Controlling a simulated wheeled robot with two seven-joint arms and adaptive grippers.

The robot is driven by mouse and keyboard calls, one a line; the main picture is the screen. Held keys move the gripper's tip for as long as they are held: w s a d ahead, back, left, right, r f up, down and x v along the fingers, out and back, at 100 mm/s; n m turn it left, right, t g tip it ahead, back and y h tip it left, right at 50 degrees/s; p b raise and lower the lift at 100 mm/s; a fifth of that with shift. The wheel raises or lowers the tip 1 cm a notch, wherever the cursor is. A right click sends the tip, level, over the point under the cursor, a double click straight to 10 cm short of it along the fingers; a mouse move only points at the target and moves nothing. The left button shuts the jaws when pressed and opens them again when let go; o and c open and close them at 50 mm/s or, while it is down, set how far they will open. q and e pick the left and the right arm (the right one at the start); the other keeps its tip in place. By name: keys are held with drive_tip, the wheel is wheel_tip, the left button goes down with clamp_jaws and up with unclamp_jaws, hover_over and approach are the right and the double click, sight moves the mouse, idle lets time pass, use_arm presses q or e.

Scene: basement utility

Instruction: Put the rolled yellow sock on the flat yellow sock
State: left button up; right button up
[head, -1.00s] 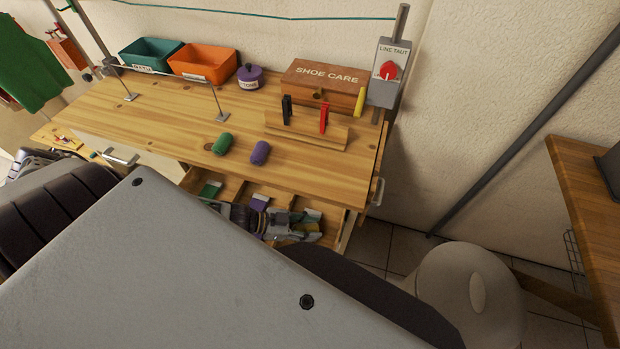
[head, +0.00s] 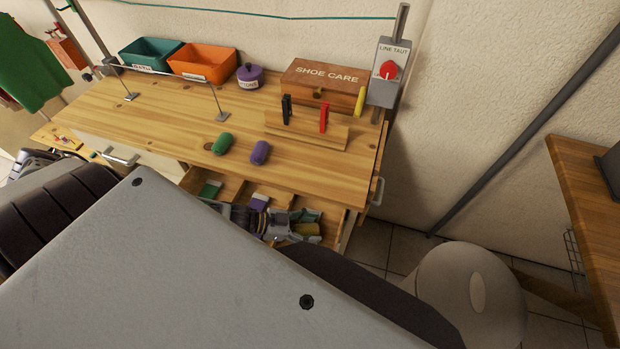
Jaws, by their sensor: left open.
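A yellow roll (head: 308,229), which looks like the rolled yellow sock, lies in the right compartment of the open drawer (head: 340,226). My left gripper (head: 297,227) reaches into the drawer from the left, open, with its fingers at the roll. I cannot tell whether they touch it. The flat yellow sock cannot be made out; the gripper and the roll cover much of that compartment. My right gripper is not in view.
A flat green sock (head: 210,189) and a flat purple sock (head: 259,202) lie in other compartments. A green roll (head: 222,143) and a purple roll (head: 260,152) lie on the bench (head: 180,125). A peg rack (head: 305,130) and shoe care box (head: 322,80) stand behind.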

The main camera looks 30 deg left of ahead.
use_arm(q)
drive_tip(key=shift+r, duration=0.2)
drive_tip(key=shift+s+a+r, duration=0.1)
drive_tip(key=shift+s+a, duration=0.15)
drive_tip(key=shift+a, duration=0.05)
drive_tip(key=shift+p+v, duration=1)
drive_tip(key=shift+v, duration=2.35)
